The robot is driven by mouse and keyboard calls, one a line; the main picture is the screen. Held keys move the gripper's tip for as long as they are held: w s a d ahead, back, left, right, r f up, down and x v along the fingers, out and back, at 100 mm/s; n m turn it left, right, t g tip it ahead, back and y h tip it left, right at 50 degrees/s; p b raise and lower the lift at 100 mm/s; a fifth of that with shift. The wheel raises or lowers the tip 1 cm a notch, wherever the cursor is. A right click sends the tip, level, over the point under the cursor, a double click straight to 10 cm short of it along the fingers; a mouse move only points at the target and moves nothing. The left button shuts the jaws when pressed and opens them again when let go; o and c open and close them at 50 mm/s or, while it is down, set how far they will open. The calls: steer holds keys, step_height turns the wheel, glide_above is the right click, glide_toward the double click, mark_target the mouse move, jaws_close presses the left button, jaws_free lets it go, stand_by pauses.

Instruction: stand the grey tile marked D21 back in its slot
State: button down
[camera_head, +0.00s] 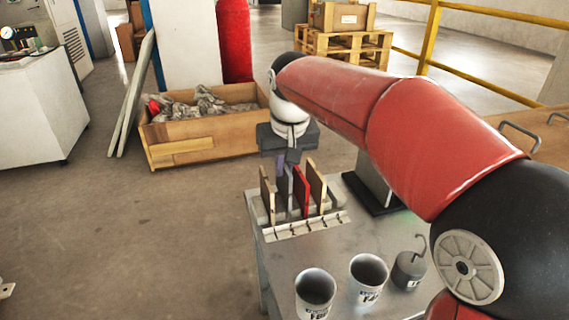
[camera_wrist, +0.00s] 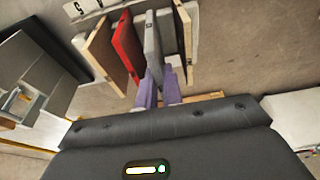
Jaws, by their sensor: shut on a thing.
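The grey tile (camera_head: 289,192) stands upright in the rack, between a tan tile (camera_head: 266,190) on its left and a red tile (camera_head: 301,190) on its right. My gripper (camera_head: 286,172) is shut on its upper end from above. In the wrist view the purple fingers (camera_wrist: 159,88) straddle the near edge of the grey tile (camera_wrist: 152,48), with the red tile (camera_wrist: 127,45) close on the left. I cannot read a D21 mark. The tile's lower edge is hidden, so I cannot tell how deep it sits in the slot.
The pale slotted rack (camera_head: 322,226) stands on a grey metal table (camera_head: 290,262). A brown tile (camera_head: 317,185) stands right of the red one. Two white mugs (camera_head: 316,290) and a hooked weight (camera_head: 409,272) are near the front. A wooden crate (camera_head: 205,150) lies on the floor behind.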

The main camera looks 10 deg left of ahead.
steer(key=shift+f+b, duration=0.85)
steer(key=shift+f, duration=0.6)
steer(key=shift+f, duration=0.1)
steer(key=c, duration=1.5)
jaws_free()
